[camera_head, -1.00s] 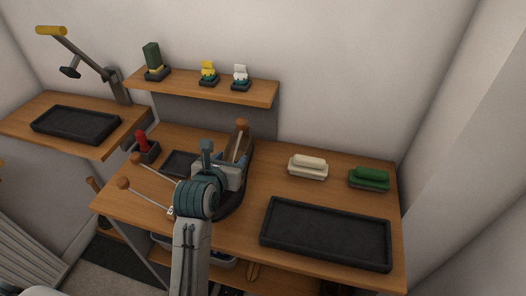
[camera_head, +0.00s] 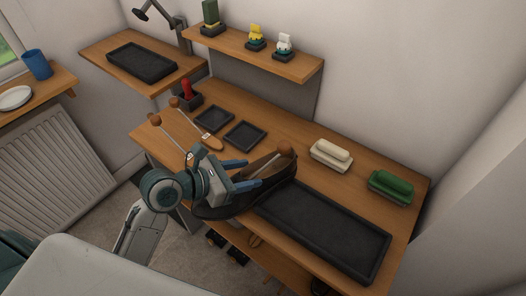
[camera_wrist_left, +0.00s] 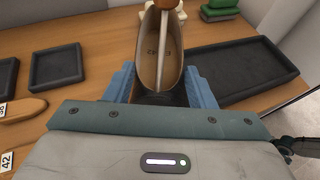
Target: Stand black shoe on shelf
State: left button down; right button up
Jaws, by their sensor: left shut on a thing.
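The black shoe (camera_head: 228,211) has a tan lining and a wooden shoe tree with a round knob (camera_head: 286,148) in it. My left gripper (camera_head: 240,174) is shut on the shoe, its blue fingers on either side of the shoe's opening. In the left wrist view the opening (camera_wrist_left: 158,60) faces me between the fingers; the toe is hidden. The shoe is over the bench's front edge, beside the long black tray; I cannot tell its height. A wall shelf (camera_head: 310,70) holds small items. A lower shelf (camera_head: 268,264) under the bench holds dark footwear. My right gripper is not in view.
The long black tray (camera_head: 368,262) lies at the bench front. Cream (camera_head: 331,154) and green (camera_head: 391,187) brushes stand behind it. Two small square trays (camera_head: 246,136), a loose shoe tree (camera_head: 207,140) and a red-handled item (camera_head: 187,90) are at the left. A radiator (camera_head: 55,165) is farther left.

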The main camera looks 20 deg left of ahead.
pick_arm(q)
jog(key=w+f+p, duration=0.1)
jog(key=w, duration=0.3)
jog(key=w+f+p, duration=0.1)
jog(key=w, duration=0.4)
jog(key=w+f+p, duration=0.1)
jog(key=w+f, duration=0.1)
jog(key=w, duration=0.3)
jog(key=shift+w+d+f, duration=0.1)
jog(key=shift+d, duration=0.1)
jog(key=shift+f, duration=0.35)
jog(key=c, duration=0.7)
grip_release()
jog(key=shift+c, duration=0.2)
jog(key=shift+o, duration=0.6)
